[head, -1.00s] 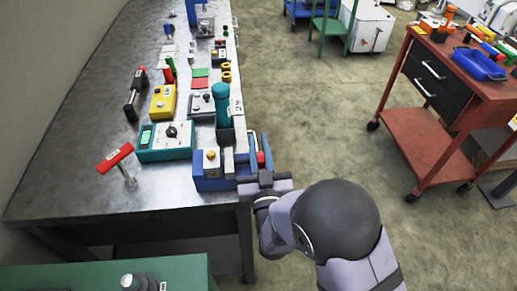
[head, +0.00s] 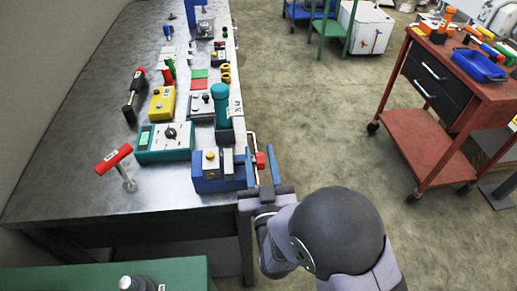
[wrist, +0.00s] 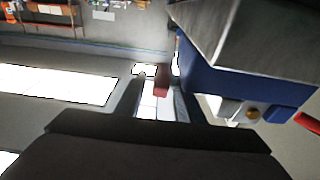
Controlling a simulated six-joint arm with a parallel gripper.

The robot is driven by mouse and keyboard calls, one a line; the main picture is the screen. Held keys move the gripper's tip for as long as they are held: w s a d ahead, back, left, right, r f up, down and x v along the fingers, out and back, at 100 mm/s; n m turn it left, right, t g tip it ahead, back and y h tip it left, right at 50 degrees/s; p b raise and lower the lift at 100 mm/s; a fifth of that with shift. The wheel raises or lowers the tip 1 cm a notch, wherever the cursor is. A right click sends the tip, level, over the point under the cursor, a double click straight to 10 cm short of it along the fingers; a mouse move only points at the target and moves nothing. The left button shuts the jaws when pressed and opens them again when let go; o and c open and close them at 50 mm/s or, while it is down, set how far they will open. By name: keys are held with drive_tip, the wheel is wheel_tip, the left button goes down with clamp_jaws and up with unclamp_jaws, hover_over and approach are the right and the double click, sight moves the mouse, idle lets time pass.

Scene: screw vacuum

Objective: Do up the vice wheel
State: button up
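The blue vice (head: 222,184) sits at the near right corner of the metal bench, with grey jaws around a yellow block (head: 210,165). Its red wheel (head: 260,160) sticks out to the right, past the bench edge. My gripper (head: 262,166) is open, with its fingers apart on either side of the red wheel in the head view. In the wrist view the red wheel (wrist: 162,80) shows between the open fingers (wrist: 158,92), near their tips. I cannot tell whether either finger touches it.
A teal meter box (head: 165,150), a yellow box (head: 162,103) and a teal-handled tool (head: 221,105) stand on the bench (head: 80,195) behind the vice. A red T-handle (head: 114,158) stands at left. Open floor lies right of the bench, before a red cart (head: 430,145).

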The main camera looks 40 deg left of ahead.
sight(261, 165)
drive_tip(key=shift+b+v, duration=0.35)
drive_tip(key=shift+v, duration=1.6)
drive_tip(key=shift+r, duration=0.1)
